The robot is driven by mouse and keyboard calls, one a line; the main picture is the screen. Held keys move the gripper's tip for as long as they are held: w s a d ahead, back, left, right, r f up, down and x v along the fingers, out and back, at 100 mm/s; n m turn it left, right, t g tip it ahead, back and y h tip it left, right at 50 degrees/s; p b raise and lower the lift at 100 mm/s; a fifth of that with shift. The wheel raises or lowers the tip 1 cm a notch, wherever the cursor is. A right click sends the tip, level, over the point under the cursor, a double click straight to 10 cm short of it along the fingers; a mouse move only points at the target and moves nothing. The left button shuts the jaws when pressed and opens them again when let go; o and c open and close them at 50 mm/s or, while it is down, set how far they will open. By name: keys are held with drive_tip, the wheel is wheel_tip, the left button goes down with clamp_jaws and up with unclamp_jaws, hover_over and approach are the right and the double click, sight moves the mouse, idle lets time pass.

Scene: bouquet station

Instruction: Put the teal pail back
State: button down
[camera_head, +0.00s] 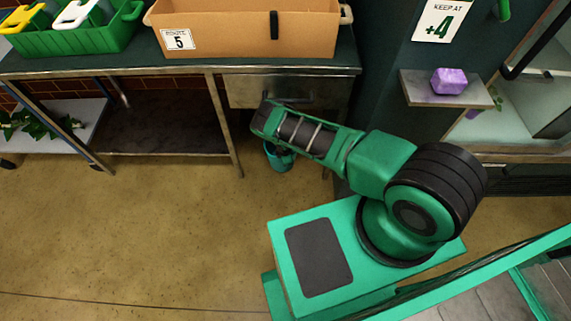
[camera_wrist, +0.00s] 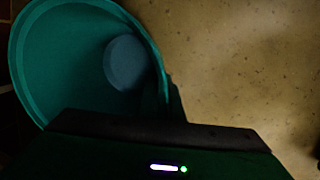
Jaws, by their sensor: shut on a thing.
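The teal pail (camera_head: 279,158) shows in the head view just below the far end of my arm, in front of the workbench's right end. My arm hides part of it. In the wrist view the pail (camera_wrist: 75,65) fills the upper left, and I look into its open mouth down to a bluish round bottom. It looks empty. My gripper (camera_wrist: 160,130) is a dark bar across the lower part of that view, against the pail's near rim and shut on it. The fingertips are hidden in the head view. I cannot tell whether the pail touches the floor.
The workbench (camera_head: 150,65) carries an orange-brown box (camera_head: 225,30) marked 5 and a green crate (camera_head: 118,38). A drawer (camera_head: 250,92) is under its right end. A small shelf (camera_head: 425,92) holds a purple block (camera_head: 449,81). The floor (camera_head: 140,235) at left is clear.

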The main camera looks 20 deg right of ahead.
drive_tip(key=shift+w+f, duration=0.1)
drive_tip(key=shift+f, duration=0.65)
drive_tip(key=c, duration=1.9)
unclamp_jaws()
drive_tip(key=shift+r, duration=0.1)
drive_tip(key=shift+s+a+r, duration=0.15)
drive_tip(key=shift+s+r, duration=0.05)
drive_tip(key=shift+r, duration=1)
drive_tip(key=shift+s+a+r, duration=0.1)
drive_tip(key=shift+s+r, duration=0.15)
drive_tip(key=shift+r, duration=0.95)
drive_tip(key=shift+s+a+r, duration=0.15)
drive_tip(key=shift+s+r, duration=0.05)
drive_tip(key=shift+r, duration=1)
